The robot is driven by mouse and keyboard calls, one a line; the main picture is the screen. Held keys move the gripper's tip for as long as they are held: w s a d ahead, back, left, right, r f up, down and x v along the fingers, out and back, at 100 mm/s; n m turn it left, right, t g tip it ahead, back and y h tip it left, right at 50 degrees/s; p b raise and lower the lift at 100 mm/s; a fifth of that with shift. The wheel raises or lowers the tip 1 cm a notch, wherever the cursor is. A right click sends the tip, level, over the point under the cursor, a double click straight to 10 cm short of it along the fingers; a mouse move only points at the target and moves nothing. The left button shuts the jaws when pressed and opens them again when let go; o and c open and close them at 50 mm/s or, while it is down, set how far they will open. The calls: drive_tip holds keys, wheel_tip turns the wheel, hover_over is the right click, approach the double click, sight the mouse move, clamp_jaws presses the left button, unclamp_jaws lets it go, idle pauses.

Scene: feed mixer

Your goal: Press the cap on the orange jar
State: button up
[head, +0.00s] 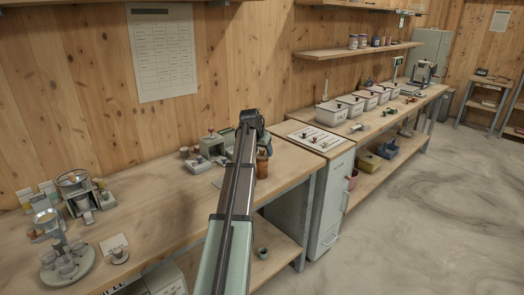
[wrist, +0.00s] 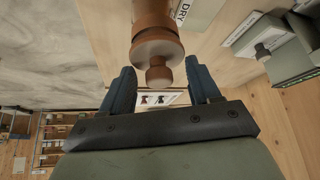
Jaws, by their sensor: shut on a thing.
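The orange-brown jar (wrist: 153,14) is at the top of the wrist view. In the head view the jar (head: 262,166) shows beside my arm, partly hidden by it. A brown cap (wrist: 157,46) with a round knob (wrist: 158,76) is in line with the jar's mouth end. My fingertips are hidden behind my arm in the head view.
A grey-green device (head: 213,145) stands on the bench left of my arm. Metal cups and a round tray (head: 68,270) are at the front left. A board with small items (head: 314,137) and several white bins (head: 331,113) are to the right.

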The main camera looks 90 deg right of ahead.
idle(0.3)
drive_tip(key=o, duration=1.3)
drive_tip(key=shift+r, duration=0.2)
drive_tip(key=shift+r, duration=3.3)
clamp_jaws()
